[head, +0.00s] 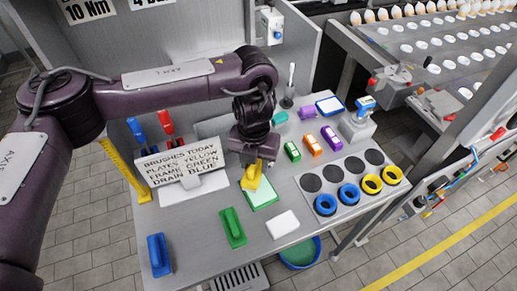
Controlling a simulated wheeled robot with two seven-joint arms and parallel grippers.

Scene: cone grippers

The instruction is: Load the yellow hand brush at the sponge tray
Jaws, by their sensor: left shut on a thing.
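My left gripper (252,160) points down at the middle of the bench and is shut on the yellow hand brush (251,178). The brush hangs below the jaws, over the back left part of a flat tray with a light green pad (265,198), which looks like the sponge tray. I cannot tell whether the brush touches the pad. The gripper hides the brush's top. A green hand brush (232,228) and a blue hand brush (159,255) lie on the bench to the front left. My right gripper is not in view.
A sign (181,162) naming brush colours stands left of the gripper. A white block (282,224) lies in front of the tray. A plate (345,202) with black discs and blue and yellow rings is to the right. Small coloured blocks (311,145) stand behind.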

